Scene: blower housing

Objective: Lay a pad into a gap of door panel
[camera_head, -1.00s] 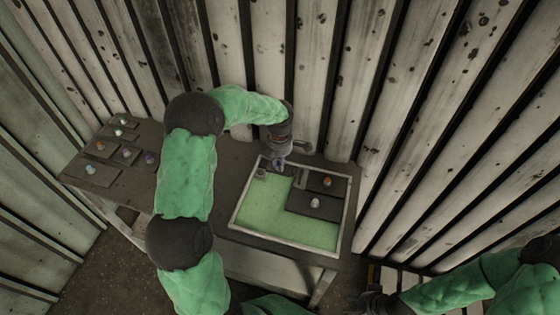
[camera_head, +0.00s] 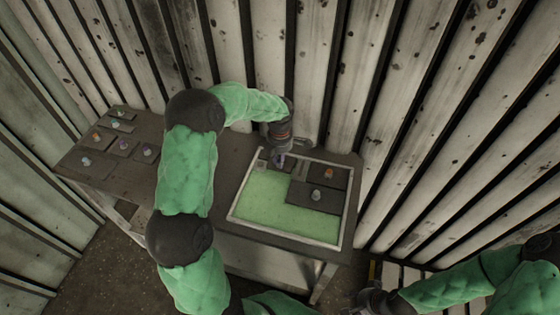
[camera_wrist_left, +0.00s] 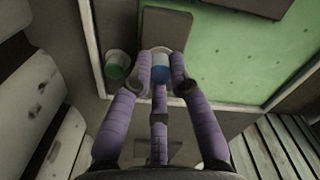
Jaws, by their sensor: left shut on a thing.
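The door panel (camera_head: 231,215) is a pale-framed tray with a green floor, lying on the table. Dark pads with small knobs lie in its right part: an orange-knobbed pad (camera_head: 340,177) and a pale-knobbed pad (camera_head: 301,196). My left gripper (camera_head: 279,163) is over the panel's far left corner. In the left wrist view its purple fingers are closed round a blue-and-white knob (camera_wrist_left: 160,67). A dark pad (camera_wrist_left: 166,28) shows beyond the knob, beside the frame's inner edge; whether it rests on the floor I cannot tell. My right gripper (camera_head: 372,300) is low at right, its fingers unclear.
Several knobbed pads (camera_head: 78,165) lie on the table's (camera_head: 215,170) left end. A small cup with a green inside (camera_wrist_left: 117,66) stands by the frame in the left wrist view. A slatted wall (camera_head: 335,70) rises close behind the table. The panel's near green area is open.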

